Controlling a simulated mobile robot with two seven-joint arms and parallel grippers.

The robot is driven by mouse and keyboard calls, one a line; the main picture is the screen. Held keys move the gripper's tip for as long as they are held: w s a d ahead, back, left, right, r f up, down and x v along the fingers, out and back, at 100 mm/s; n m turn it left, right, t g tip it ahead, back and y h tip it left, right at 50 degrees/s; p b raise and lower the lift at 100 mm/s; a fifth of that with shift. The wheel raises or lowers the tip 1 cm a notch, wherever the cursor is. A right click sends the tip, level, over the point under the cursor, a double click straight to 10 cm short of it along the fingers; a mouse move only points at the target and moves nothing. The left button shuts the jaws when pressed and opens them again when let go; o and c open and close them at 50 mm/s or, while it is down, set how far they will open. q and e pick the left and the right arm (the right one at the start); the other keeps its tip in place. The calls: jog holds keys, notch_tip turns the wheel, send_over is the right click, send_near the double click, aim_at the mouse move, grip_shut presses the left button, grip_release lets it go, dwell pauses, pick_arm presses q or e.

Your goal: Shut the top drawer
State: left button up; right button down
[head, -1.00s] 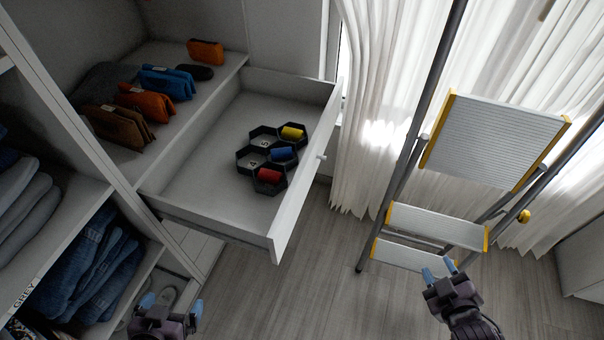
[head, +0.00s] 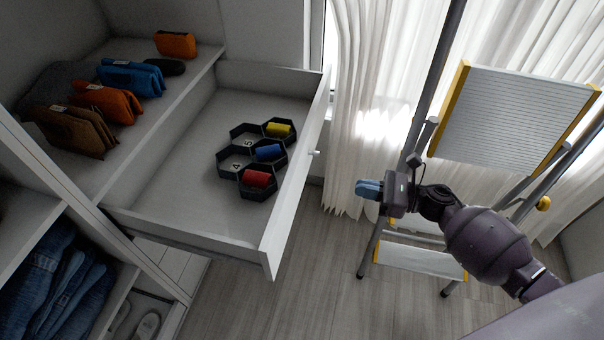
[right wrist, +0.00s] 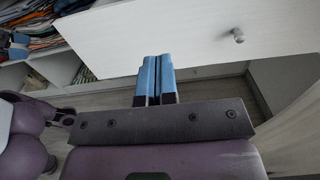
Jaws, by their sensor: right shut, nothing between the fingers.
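The top drawer (head: 187,222) is pulled far out of the white shelving in the head view. A black hexagonal organizer (head: 233,163) with red, blue and yellow rolls lies inside it. The drawer's front panel, with a small round knob (head: 315,153), faces right. My right gripper (head: 369,189) is to the right of the front panel, apart from it, its blue fingers pointing left towards it. In the right wrist view the blue fingers (right wrist: 155,80) are together and empty, with the white front panel (right wrist: 165,38) and knob (right wrist: 238,35) ahead. My left gripper is not in view.
A stepladder (head: 510,115) stands at the right, close to my right arm. White curtains (head: 375,100) hang behind. Several pouches (head: 130,80) lie on the shelf left of the drawer, and folded jeans (head: 45,275) sit lower left.

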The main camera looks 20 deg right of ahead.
aim_at(295, 175)
jog(key=x, duration=1.3)
jog(key=shift+w+a, duration=0.25)
jog(key=shift+a, duration=0.1)
